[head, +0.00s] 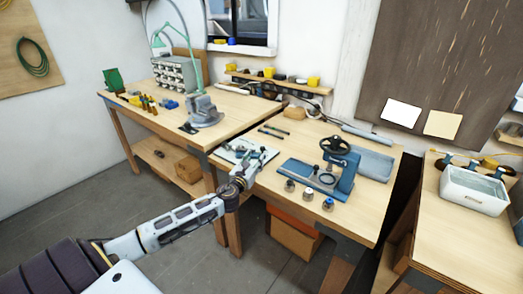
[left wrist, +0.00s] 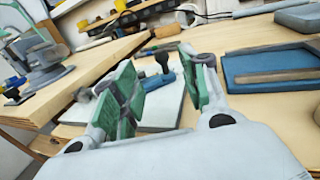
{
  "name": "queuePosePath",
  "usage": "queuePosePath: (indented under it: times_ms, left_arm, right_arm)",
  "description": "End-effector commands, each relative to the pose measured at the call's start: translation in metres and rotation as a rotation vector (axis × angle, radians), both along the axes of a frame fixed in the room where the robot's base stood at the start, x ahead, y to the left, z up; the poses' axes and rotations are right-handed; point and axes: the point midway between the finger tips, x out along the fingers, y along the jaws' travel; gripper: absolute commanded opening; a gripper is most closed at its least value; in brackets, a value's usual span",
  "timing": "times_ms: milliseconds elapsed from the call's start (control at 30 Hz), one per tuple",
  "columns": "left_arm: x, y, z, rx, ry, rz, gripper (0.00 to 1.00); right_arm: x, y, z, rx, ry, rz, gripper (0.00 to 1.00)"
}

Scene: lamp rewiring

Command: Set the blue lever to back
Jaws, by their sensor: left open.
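My left gripper (head: 262,158) is at the front edge of the middle table, over a white board (head: 229,154). In the left wrist view, the gripper (left wrist: 164,78) is open, with green pads on both fingers and nothing held. Between the fingers, beyond them, a blue lever (left wrist: 158,81) with a dark knob stands on the white board (left wrist: 165,113). The fingers look apart from it. The lever's exact setting is hard to tell. In the head view, the gripper mostly hides it. My right gripper is not in view.
A blue press with a black handwheel (head: 335,146) stands right of the board, with several small jars in front. A grey vise (head: 204,112) sits on the left bench. Dark tools (head: 271,132) lie behind the board. A grey tray (head: 372,162) is at the back right.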

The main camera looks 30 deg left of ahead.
Motion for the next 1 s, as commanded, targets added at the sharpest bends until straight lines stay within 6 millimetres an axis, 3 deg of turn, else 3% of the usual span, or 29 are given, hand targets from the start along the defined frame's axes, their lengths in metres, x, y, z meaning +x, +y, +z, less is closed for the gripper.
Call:
queuePosePath:
  times_ms: [433, 1000]
  left_arm:
    - [0.031, 0.006, 0.0, -0.002, 0.0, 0.0, 0.44]
    - [0.07, 0.015, 0.001, -0.002, -0.001, 0.0, 0.44]
  right_arm:
    - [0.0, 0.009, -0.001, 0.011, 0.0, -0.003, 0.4]
    - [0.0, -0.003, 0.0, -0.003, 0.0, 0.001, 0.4]
